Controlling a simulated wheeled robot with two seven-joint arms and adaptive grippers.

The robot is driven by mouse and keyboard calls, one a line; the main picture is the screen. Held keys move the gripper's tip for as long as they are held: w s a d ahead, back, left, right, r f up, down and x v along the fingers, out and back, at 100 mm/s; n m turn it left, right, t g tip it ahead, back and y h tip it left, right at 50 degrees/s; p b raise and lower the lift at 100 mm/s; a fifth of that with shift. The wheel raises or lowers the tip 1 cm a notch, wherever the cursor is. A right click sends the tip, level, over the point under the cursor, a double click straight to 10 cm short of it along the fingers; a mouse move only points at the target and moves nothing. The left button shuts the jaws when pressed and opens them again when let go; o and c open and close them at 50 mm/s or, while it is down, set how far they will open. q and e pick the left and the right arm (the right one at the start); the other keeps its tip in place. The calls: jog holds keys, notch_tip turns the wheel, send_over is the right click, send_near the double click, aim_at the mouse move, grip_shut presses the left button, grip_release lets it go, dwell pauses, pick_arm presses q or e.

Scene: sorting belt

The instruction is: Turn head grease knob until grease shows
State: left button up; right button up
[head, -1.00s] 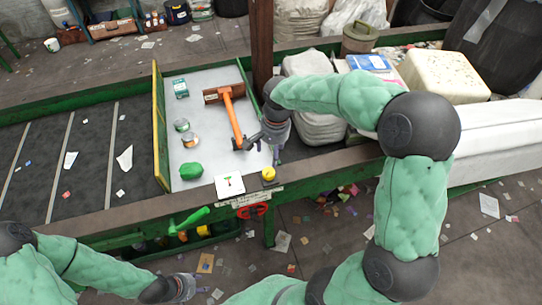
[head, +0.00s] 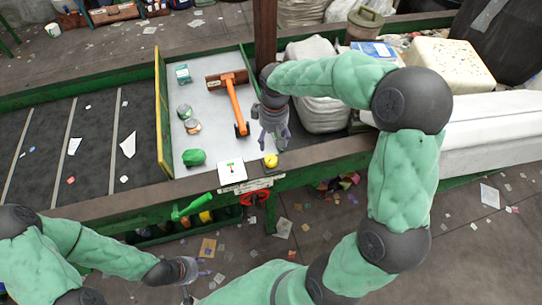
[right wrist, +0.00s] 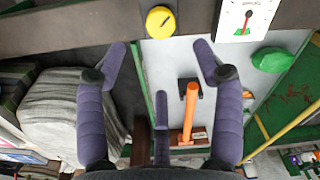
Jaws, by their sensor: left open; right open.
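A round yellow knob (head: 271,160) with a dark mark across its face sits on the belt's front rail; it also shows at the top of the right wrist view (right wrist: 160,20). Beside it is a white gauge card (head: 231,172) with a red and green pointer sign. My right gripper (head: 272,136) is open and empty, fingers down, just behind the knob. In the right wrist view its spread fingers (right wrist: 160,62) are apart from the knob. My left gripper (head: 192,268) is open and empty, low in front of the belt. No grease is visible.
Bags (head: 322,115) stand right of the post.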

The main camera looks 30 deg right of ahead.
aim_at(271, 159)
notch_tip(271, 159, down, 11)
jog(key=n, duration=0.4)
jog(key=n+b, duration=0.1)
jog(key=n, duration=0.3)
jog(key=shift+w+a+f, duration=0.15)
jog(key=shift+f, duration=0.05)
jog(key=shift+c, duration=0.3)
jog(key=c, duration=1.1)
